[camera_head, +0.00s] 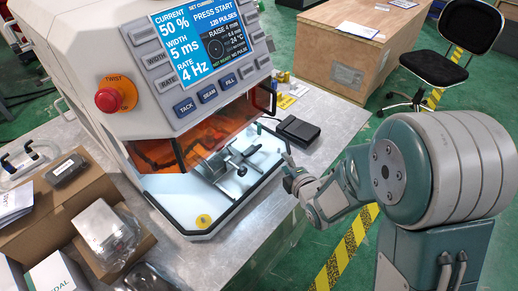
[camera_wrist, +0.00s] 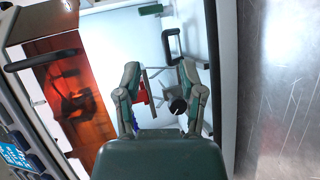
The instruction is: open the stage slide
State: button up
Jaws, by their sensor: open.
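The machine (camera_head: 150,80) has an open bay below its panel, with a metal stage fixture and clamp (camera_head: 238,163) inside. The fixture also shows partly in the wrist view (camera_wrist: 177,104), behind my fingers. A black loop handle (camera_wrist: 171,45) stands beyond the fingertips in the wrist view. I cannot tell for sure whether it belongs to the stage slide. My gripper (camera_head: 290,170) is just right of the bay opening. In the wrist view my gripper (camera_wrist: 160,76) is open, its fingers spread with nothing clearly held. Whether a finger touches the fixture is unclear.
An orange shield (camera_head: 205,140) hangs over the bay; its black handle (camera_wrist: 43,60) shows in the wrist view. A black pad (camera_head: 298,130) lies right of the machine. A red twist knob (camera_head: 108,99) is on the panel. Cardboard boxes (camera_head: 55,205) stand at left.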

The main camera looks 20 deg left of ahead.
aim_at(257, 148)
jog(key=w+a+f, duration=0.1)
jog(key=a, duration=0.2)
jog(key=w+a+f+n, duration=0.1)
jog(key=w+a, duration=0.1)
jog(key=a, duration=0.2)
jog(key=w+a+f+n+y, duration=0.1)
jog(key=a+f, duration=0.1)
jog(key=a, duration=0.2)
jog(key=shift+w, duration=0.3)
jog(key=shift+w+a+f, duration=0.15)
jog(key=shift+w+a, duration=0.05)
jog(key=shift+a, duration=0.3)
jog(key=shift+d, duration=0.25)
grip_shut()
